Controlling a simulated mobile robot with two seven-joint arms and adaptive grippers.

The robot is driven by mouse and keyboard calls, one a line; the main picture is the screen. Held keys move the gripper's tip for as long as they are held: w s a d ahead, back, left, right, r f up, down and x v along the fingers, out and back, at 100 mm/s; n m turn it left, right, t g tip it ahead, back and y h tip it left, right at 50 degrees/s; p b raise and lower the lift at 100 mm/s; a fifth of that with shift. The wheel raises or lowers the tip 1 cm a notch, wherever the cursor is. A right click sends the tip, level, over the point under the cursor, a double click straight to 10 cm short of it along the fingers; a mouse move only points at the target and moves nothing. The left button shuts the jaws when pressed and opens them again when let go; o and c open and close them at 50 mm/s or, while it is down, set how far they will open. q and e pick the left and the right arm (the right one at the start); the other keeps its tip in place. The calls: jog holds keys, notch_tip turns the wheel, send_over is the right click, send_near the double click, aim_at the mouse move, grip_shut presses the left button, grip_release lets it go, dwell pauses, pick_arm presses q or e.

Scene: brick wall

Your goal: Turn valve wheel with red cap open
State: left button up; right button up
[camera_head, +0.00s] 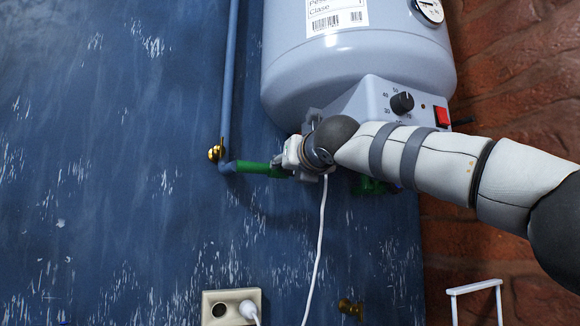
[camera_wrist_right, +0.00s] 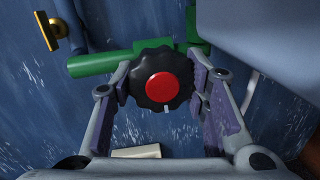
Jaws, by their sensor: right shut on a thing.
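The valve wheel (camera_wrist_right: 179,73) is black with a scalloped rim, and its red cap (camera_wrist_right: 169,87) faces the right wrist camera. It sits on a green pipe fitting (camera_wrist_right: 100,64). My right gripper (camera_wrist_right: 163,84) is shut on the wheel, with one purple-padded finger on each side of the rim. In the head view my right gripper (camera_head: 306,156) is under the boiler, and it hides the wheel there. Green pipe (camera_head: 258,168) shows to its left. My left gripper is in neither view.
A grey boiler (camera_head: 345,65) hangs just above my right gripper, with a black dial (camera_head: 402,103) and red switch (camera_head: 442,116). A blue pipe (camera_head: 228,90) runs up at the left. A white cable (camera_head: 320,235) hangs below, near an outlet (camera_head: 220,306).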

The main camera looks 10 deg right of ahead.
jog(key=o, duration=1.2)
jog(key=shift+c, duration=0.2)
jog(key=s, duration=1.2)
jog(key=shift+d+f, duration=0.3)
jog(key=shift+d, duration=0.1)
